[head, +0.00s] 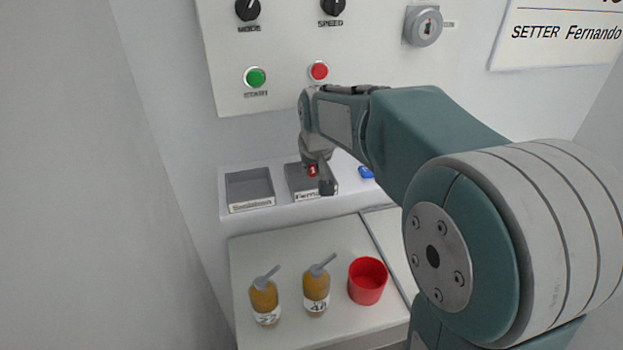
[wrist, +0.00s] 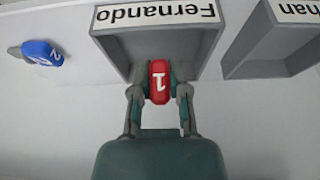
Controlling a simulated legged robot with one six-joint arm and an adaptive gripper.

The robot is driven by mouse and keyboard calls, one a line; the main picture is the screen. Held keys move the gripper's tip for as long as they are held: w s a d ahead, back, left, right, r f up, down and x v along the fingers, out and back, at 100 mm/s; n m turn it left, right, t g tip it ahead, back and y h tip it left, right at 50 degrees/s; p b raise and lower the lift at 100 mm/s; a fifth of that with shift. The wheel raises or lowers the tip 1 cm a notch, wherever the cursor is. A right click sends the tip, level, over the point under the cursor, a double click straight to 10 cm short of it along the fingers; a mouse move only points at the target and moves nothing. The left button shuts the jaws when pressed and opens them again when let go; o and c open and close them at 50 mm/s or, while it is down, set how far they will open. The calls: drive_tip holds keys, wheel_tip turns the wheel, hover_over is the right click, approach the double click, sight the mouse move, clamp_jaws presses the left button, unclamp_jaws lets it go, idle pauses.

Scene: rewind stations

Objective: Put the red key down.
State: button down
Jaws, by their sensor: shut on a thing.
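My gripper (wrist: 160,88) is shut on the red key (wrist: 160,80), which shows a white 1 in the wrist view. The red key also shows small in the head view (head: 312,171), between the fingers of my gripper (head: 319,178). The key is at the open tray labelled Fernando (wrist: 112,47), over its inside as the wrist view sees it. I cannot tell whether the key touches the tray's floor. The tray also shows in the head view (head: 296,183), partly hidden by my gripper.
A blue key (wrist: 42,53) marked 2 lies on the shelf beside the Fernando tray. A second tray (head: 249,190) stands on the other side. Below are two amber bottles (head: 264,300) (head: 316,289) and a red cup (head: 367,281). The control panel (head: 290,45) rises behind.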

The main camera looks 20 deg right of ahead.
sight(313, 177)
drive_tip(key=shift+f, duration=1.5)
drive_tip(key=c, duration=0.6)
unclamp_jaws()
drive_tip(key=shift+f, duration=0.1)
drive_tip(key=v, duration=1.2)
drive_tip(key=shift+t, duration=0.5)
drive_tip(key=s+f, duration=0.2)
drive_tip(key=s, duration=0.5)
drive_tip(key=s+f, duration=0.2)
drive_tip(key=s, duration=0.5)
drive_tip(key=s+f, duration=0.2)
drive_tip(key=s, duration=0.6)
drive_tip(key=shift+f, duration=0.3)
